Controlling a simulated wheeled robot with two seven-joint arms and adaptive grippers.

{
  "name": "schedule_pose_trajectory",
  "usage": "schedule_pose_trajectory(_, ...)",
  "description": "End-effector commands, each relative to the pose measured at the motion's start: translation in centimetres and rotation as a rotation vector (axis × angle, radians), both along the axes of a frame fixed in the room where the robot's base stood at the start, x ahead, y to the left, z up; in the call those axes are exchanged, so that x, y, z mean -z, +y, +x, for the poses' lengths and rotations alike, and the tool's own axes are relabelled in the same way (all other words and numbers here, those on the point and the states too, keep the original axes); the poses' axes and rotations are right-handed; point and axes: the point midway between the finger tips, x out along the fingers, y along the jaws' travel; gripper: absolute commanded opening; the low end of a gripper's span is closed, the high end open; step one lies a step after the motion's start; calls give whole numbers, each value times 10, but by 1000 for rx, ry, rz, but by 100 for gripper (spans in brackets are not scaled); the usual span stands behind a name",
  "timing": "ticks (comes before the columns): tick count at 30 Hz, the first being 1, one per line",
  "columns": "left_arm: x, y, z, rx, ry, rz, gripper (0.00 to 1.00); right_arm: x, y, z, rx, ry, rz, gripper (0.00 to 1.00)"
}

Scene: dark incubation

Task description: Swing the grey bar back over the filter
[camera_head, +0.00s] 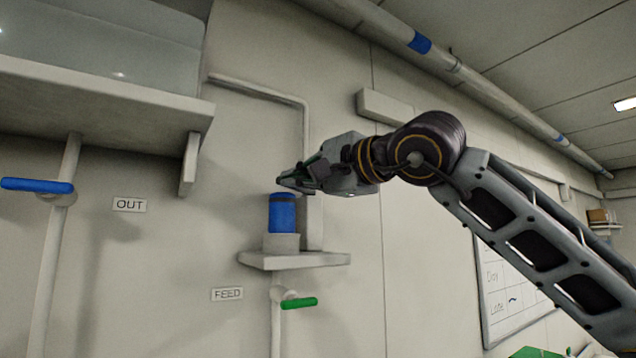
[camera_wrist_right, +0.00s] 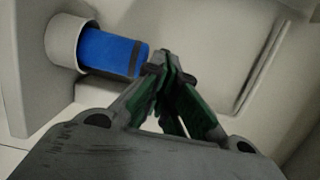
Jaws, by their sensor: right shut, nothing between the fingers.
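The filter is a blue cylinder (camera_head: 282,215) with a dark band near its top, upright in a pale round cup (camera_head: 281,242) on a small wall shelf. In the right wrist view the filter (camera_wrist_right: 108,50) lies sideways in the picture, left of the fingertips. My right gripper (camera_head: 284,182) is shut and empty, its fingertips just above the filter's top; I cannot tell whether they touch it. It also shows in the right wrist view (camera_wrist_right: 163,62). A pale grey upright piece (camera_head: 312,224) stands just right of the filter; I cannot tell whether it is the grey bar. My left gripper is out of view.
The small shelf (camera_head: 300,260) juts from the wall above a green-handled valve (camera_head: 298,303) and a FEED label (camera_head: 227,294). A pale pipe (camera_head: 262,90) bends down behind my gripper. A large shelf (camera_head: 90,105) and blue-handled valve (camera_head: 37,186) are at left.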

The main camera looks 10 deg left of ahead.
Motion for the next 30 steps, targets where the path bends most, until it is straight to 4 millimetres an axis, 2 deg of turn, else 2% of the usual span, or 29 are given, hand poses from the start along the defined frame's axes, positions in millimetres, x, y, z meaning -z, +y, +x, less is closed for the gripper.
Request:
schedule_pose_trajectory(11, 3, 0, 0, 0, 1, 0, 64, 0, 13, 0, 1, 0, 0, 0)
schedule_pose_trajectory(30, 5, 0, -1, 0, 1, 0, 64, 0, 8, -1, 0, 1, 1, 0)
